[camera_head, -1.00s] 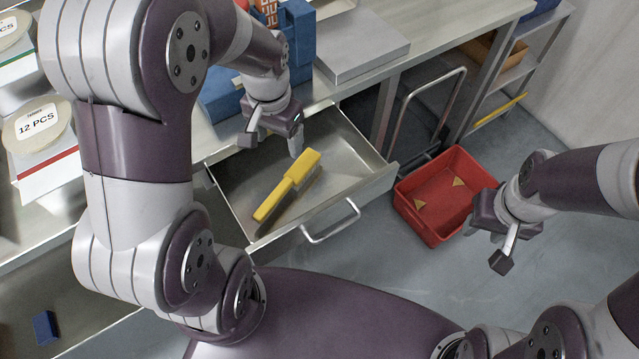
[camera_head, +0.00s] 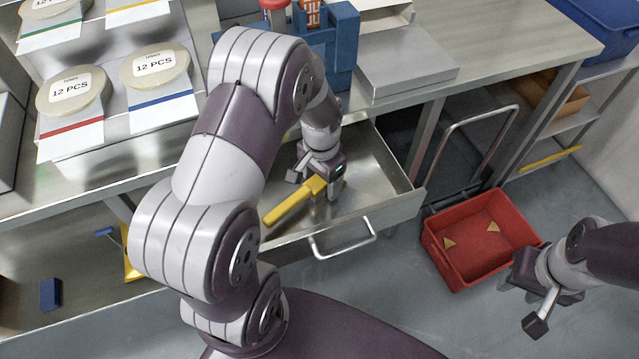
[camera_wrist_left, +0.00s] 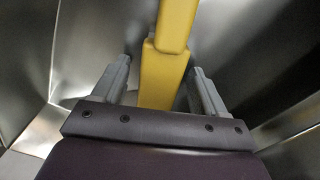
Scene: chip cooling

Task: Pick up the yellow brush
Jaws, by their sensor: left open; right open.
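The yellow brush (camera_head: 290,205) lies in the open metal drawer (camera_head: 388,200), its handle pointing toward the lower left. My left gripper (camera_head: 315,185) is down in the drawer at the head end of the brush and hides part of it. In the left wrist view, the brush (camera_wrist_left: 163,75) runs between the two open fingers of my left gripper (camera_wrist_left: 160,88), with a gap visible on each side. The bristles are hidden. My right gripper (camera_head: 532,300) is open and empty, above the floor at the right.
A red crate (camera_head: 480,275) with two small yellow triangular pieces stands on the floor right of the drawer. A metal counter (camera_head: 490,40) runs above the drawer, with a grey box (camera_head: 407,70) and a blue holder (camera_head: 340,45) on it.

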